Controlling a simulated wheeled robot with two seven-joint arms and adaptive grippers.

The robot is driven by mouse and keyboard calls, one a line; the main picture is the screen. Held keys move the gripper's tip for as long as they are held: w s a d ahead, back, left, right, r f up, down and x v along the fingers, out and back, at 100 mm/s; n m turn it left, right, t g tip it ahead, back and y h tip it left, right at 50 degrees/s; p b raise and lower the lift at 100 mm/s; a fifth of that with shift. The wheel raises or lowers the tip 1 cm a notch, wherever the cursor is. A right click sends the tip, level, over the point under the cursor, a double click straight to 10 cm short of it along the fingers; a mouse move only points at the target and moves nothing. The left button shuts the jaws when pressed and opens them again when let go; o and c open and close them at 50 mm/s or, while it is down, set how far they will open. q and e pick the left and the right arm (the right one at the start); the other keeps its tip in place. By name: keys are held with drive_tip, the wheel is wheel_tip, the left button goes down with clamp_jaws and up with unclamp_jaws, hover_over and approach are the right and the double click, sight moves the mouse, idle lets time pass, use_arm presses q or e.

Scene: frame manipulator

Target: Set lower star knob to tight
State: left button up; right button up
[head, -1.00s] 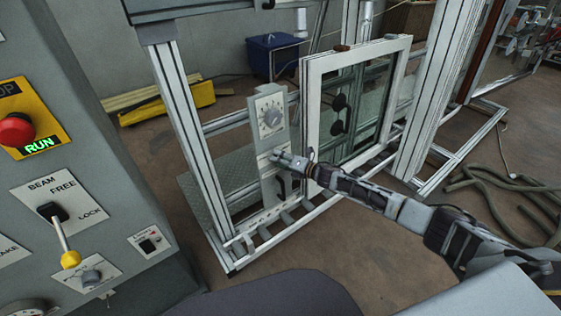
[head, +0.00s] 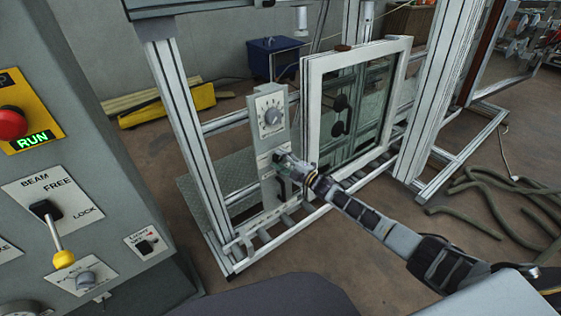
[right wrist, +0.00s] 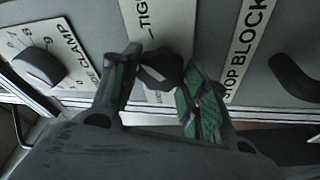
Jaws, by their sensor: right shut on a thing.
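The lower star knob (right wrist: 163,66) is a small dark knob on the grey panel (head: 265,185), next to a white label that reads "TIGHT". My right gripper (right wrist: 158,74) has one finger on each side of the knob and is shut on it in the right wrist view. In the head view my right gripper (head: 287,164) reaches the panel below the round dial and hides the knob. The knob's exact turn cannot be told. My left gripper is not in view.
The round dial (head: 271,114), which also shows in the right wrist view (right wrist: 40,67), sits above the knob. A dark handle (right wrist: 296,78) is beside the "STOP BLOCK" label. A white-framed window (head: 312,115) stands close to the right of the panel. A control cabinet is at left.

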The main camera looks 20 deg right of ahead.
drive_tip(key=m+t, duration=0.1)
drive_tip(key=m, duration=0.2)
drive_tip(key=m+t+h, duration=0.1)
drive_tip(key=m, duration=0.3)
drive_tip(key=shift+h, duration=0.3)
drive_tip(key=o, duration=1)
drive_tip(key=v, duration=1.2)
drive_tip(key=shift+w, duration=0.1)
idle(0.8)
